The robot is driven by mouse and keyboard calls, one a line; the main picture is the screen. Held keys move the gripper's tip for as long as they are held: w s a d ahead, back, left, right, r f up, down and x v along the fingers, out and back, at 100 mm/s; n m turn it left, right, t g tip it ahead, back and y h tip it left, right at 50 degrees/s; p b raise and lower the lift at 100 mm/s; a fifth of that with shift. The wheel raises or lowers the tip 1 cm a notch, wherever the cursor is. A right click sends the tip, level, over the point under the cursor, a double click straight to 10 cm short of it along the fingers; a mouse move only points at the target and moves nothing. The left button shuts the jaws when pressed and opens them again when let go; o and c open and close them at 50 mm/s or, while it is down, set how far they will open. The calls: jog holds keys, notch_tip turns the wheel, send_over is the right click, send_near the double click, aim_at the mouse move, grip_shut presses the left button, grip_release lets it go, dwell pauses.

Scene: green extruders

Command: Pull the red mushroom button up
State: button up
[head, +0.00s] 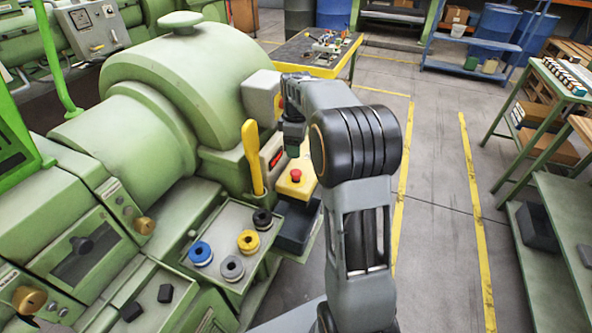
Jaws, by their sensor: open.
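The red mushroom button (296,175) sits on top of a yellow box (297,187) at the right side of the green extruder. My gripper (291,142) is above the button and slightly behind it in the picture, partly hidden by my own arm. It is open, with no object visible in it. A gap shows between the gripper and the button. Whether the fingers line up with the button cannot be told from this view.
A yellow lever (252,158) stands just left of the button box. A tray (213,239) with several coloured spools lies in front. The green extruder (185,75) fills the left side. The floor (435,200) to the right is clear.

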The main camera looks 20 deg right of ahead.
aim_at(296, 172)
notch_tip(296, 172, down, 10)
jog(key=shift+f+p, duration=0.2)
jog(key=shift+p, duration=0.15)
jog(key=shift+c, duration=0.2)
